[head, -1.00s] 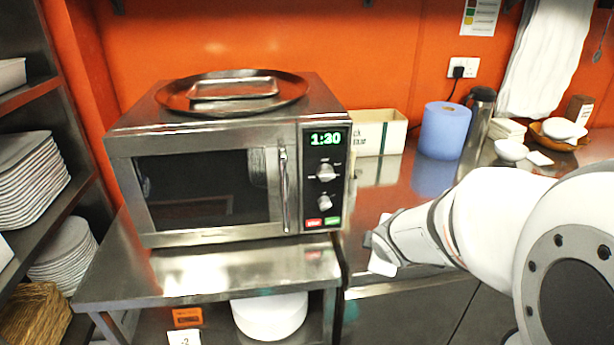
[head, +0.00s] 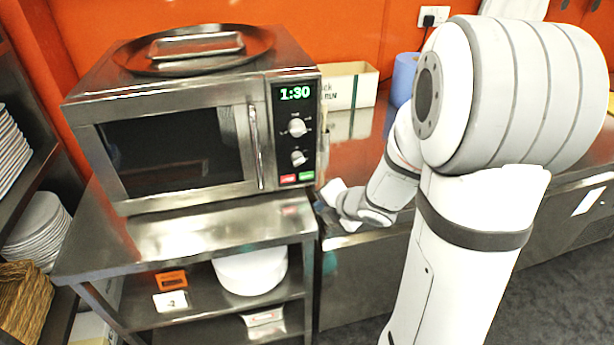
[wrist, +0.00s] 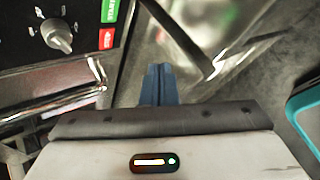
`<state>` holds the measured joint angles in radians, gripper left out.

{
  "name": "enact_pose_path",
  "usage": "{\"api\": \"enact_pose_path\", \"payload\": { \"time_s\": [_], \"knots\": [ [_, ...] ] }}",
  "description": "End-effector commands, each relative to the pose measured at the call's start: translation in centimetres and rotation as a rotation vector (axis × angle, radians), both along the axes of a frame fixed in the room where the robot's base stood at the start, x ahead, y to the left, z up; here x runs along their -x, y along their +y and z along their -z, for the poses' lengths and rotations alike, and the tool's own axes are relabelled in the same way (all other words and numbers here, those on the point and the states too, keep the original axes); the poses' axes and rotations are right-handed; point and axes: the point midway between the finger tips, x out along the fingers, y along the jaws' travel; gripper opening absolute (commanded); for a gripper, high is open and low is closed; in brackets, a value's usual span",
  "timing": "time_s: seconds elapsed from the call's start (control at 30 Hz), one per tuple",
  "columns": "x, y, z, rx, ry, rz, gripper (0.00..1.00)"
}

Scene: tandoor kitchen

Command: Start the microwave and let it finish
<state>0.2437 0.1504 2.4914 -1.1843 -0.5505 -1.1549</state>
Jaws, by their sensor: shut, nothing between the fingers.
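The steel microwave (head: 185,140) stands on a steel table with its door shut and its window dark. Its display (head: 295,93) reads 1:30. Below it are two knobs, a red stop button (head: 288,178) and a green start button (head: 306,176). In the wrist view the green start button (wrist: 109,10) and red stop button (wrist: 106,38) are at the upper left. My gripper (wrist: 158,72) is shut and empty, its dark blue fingertips to the right of the buttons, apart from them. In the head view my gripper's fingertips cannot be made out beside the microwave's lower right.
A round tray (head: 140,58) with a smaller rectangular tray lies on the microwave. The door handle (head: 255,147) sticks out left of the panel. A cream box (head: 352,88) and a blue roll (head: 404,75) stand on the counter at right. Plate shelves are at left.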

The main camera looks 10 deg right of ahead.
Motion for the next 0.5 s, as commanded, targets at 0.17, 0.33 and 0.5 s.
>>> {"api": "enact_pose_path", "payload": {
  "time_s": [0.17, 0.33, 0.5],
  "knots": [
    [-1.3, 0.1, -0.1, 0.0, 0.0, -0.001, 0.0],
    [-3.7, 0.2, -0.1, 0.0, 0.001, -0.001, 0.0],
    [-6.1, 0.3, -0.1, 0.0, 0.002, 0.0, 0.0]
  ]
}}
